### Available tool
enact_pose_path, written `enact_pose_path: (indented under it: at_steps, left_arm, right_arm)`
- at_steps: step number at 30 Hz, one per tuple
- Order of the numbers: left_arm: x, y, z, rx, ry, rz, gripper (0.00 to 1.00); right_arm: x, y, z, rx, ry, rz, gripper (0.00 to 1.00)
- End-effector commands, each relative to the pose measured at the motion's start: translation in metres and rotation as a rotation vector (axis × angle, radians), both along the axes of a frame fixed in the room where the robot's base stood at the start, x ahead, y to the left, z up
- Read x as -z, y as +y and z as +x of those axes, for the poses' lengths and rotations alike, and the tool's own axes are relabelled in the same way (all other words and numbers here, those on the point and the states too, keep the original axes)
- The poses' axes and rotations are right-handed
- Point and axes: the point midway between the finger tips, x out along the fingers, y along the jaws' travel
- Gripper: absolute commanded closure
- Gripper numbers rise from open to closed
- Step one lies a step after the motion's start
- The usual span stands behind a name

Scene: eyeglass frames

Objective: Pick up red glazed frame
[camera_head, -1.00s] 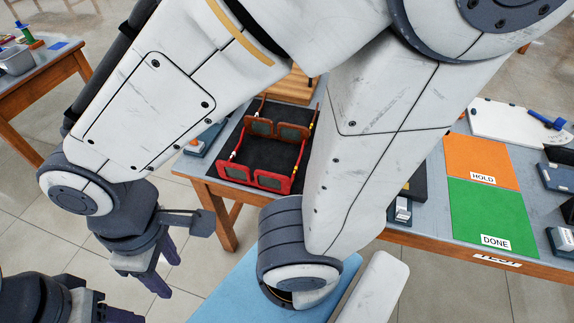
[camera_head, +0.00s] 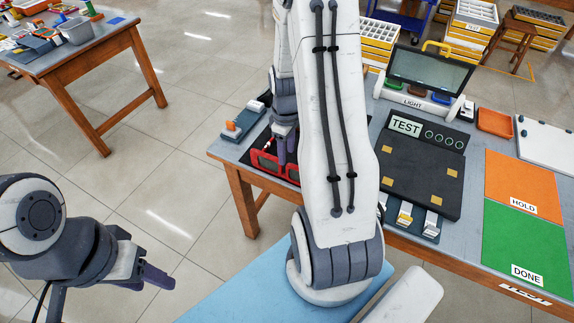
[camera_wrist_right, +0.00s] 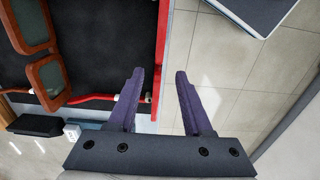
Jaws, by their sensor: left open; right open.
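The red glazed frame (camera_head: 265,166) stands near the front left of the table in the head view, partly hidden by my right arm. In the right wrist view its red front (camera_wrist_right: 161,50) runs as a thin upright bar, with a red temple reaching left. My right gripper (camera_head: 284,148) is open at it. In the wrist view its fingertips (camera_wrist_right: 159,73) lie either side of the red bar; I see no contact. My left gripper (camera_head: 160,277) is open and empty over the floor at the lower left.
A brown glazed frame (camera_wrist_right: 47,78) stands beside the red one on the dark tray (camera_wrist_right: 100,50). A TEST device (camera_head: 420,165), a LIGHT stand (camera_head: 428,75), orange HOLD mat (camera_head: 520,180) and green DONE mat (camera_head: 520,240) are to the right. Clear floor lies left of the table.

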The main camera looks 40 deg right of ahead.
Motion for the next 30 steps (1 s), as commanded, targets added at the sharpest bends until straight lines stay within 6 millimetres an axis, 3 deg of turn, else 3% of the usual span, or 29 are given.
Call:
enact_pose_path:
  at_steps: [6, 13, 21, 30]
  left_arm:
    - [0.000, 0.000, 0.000, 0.000, 0.000, 0.000, 0.50]
    - [-0.003, 0.000, 0.000, 0.000, 0.000, 0.000, 0.50]
    - [-0.009, 0.000, 0.000, 0.000, 0.000, 0.000, 0.50]
    - [-0.009, 0.000, 0.000, 0.000, 0.000, 0.000, 0.50]
  right_arm:
    - [0.034, 0.001, -0.001, -0.001, 0.004, 0.002, 0.50]
    - [0.050, 0.000, -0.002, 0.000, 0.004, 0.003, 0.50]
    - [0.087, -0.003, -0.003, -0.001, 0.003, 0.002, 0.50]
    - [0.094, -0.003, -0.002, 0.000, 0.000, 0.001, 0.50]
